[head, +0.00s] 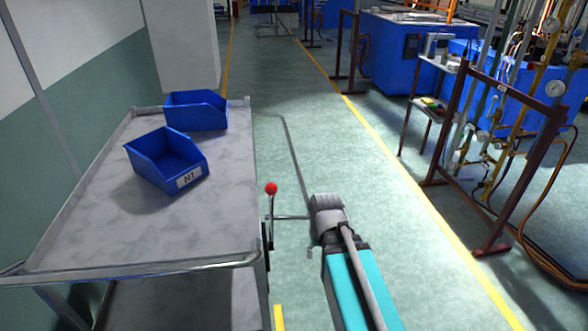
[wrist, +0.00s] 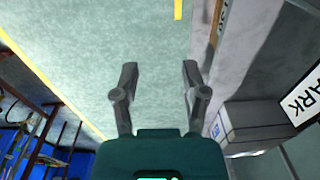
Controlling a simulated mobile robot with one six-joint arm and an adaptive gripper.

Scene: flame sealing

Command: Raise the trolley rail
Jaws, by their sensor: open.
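The trolley (head: 215,170) stands on the left in the head view. Its thin grey rail (head: 293,152) sticks out from the right side as a low, outward loop beside the trolley top. My grey wrist hides part of the rail's near outer corner. A lever with a red ball knob (head: 271,188) stands at the trolley's right edge. My gripper (wrist: 158,72) is open in the wrist view, with both fingers apart and only floor showing between them. The head view does not show its fingertips clearly. I cannot make out the rail in the wrist view.
Two blue bins, one behind (head: 200,115) and one labelled N1 (head: 165,165), sit on the trolley top. A brown frame (head: 497,160) with gauges and hoses stands to the right. The green floor (head: 375,215) between is clear, crossed by a yellow line.

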